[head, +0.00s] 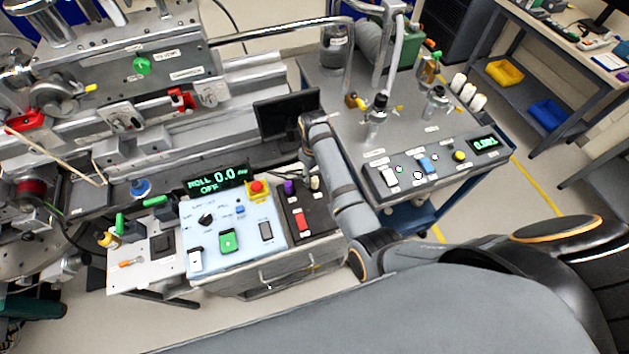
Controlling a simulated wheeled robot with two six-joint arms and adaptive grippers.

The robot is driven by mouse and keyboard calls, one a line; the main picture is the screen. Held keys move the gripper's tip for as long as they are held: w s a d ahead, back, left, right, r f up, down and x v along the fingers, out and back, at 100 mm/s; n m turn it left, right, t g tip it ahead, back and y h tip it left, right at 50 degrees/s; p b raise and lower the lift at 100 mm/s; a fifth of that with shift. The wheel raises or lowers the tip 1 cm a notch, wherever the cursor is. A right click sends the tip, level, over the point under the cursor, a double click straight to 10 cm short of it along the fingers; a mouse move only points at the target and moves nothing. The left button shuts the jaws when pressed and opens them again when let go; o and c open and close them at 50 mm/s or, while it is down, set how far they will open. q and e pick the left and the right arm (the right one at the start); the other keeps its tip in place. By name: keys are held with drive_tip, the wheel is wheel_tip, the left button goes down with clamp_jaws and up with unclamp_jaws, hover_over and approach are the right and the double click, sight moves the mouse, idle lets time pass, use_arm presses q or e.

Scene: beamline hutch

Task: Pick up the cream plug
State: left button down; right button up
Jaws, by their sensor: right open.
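The cream plug (315,183) stands upright on the dark panel (318,221), to the right of a purple plug (289,187). My right arm comes in from the right and bends down near the top of this panel. My right gripper (307,174) is small and dark here, open, just above and behind the cream plug. The arm partly hides the area right of the plug. I cannot tell whether the fingers touch the plug. My left gripper is not in view.
A black monitor (286,112) stands behind. A grey cart (410,136) with switches is to the right.

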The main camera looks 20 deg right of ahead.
sight(315, 179)
drive_tip(key=shift+s+f, duration=0.15)
drive_tip(key=shift+f, duration=0.45)
drive_tip(key=shift+s+f, duration=0.15)
drive_tip(key=shift+f, duration=0.45)
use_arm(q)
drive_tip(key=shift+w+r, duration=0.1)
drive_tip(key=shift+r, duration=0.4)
use_arm(e)
drive_tip(key=shift+w+f, duration=0.15)
drive_tip(key=shift+f, duration=0.25)
clamp_jaws()
drive_tip(key=shift+r, duration=0.1)
